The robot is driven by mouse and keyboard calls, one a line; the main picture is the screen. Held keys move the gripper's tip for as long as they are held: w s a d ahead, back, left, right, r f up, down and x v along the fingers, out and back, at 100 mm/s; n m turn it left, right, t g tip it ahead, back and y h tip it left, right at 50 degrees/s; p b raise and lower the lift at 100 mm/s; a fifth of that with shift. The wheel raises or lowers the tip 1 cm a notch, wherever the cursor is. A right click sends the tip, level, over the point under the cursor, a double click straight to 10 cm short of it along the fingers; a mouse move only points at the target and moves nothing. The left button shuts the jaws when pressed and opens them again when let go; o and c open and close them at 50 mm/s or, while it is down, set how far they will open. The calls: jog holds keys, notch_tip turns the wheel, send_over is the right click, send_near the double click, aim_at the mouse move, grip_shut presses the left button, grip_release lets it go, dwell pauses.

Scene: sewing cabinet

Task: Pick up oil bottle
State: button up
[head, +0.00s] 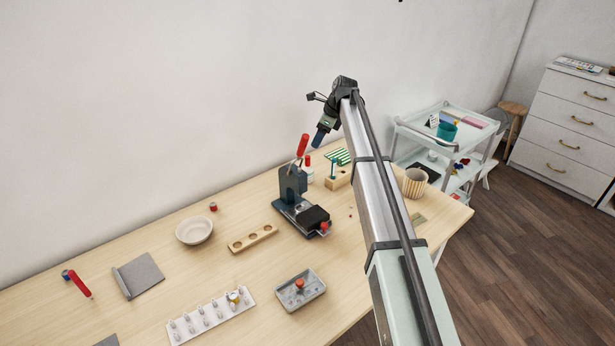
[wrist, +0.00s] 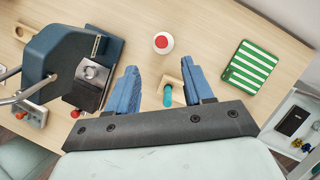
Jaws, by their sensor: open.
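The oil bottle, seemingly the small white bottle with a red cap (head: 308,171), stands on the table behind the dark press, partly hidden by it. In the wrist view the bottle (wrist: 163,43) shows from above as a white round with a red top. My gripper (head: 318,139) is above the back of the table, over the area near the bottle. In the wrist view my gripper (wrist: 159,72) has its two blue fingers spread apart with nothing held. The bottle lies beyond the fingertips, roughly centred between them, and apart from them.
A dark arbor press (head: 292,190) with a red-handled lever stands close to the bottle. A wooden block (wrist: 173,83) with a teal-handled tool shows between the fingers. A green-striped piece (wrist: 249,66) lies to the right. A striped cup (head: 414,183) stands near the right table edge.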

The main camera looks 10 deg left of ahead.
aim_at(308, 156)
jog(key=x, duration=1.1)
jog(key=shift+w+a+f, duration=0.1)
jog(key=shift+w, duration=0.15)
jog(key=shift+c, duration=0.4)
grip_shut()
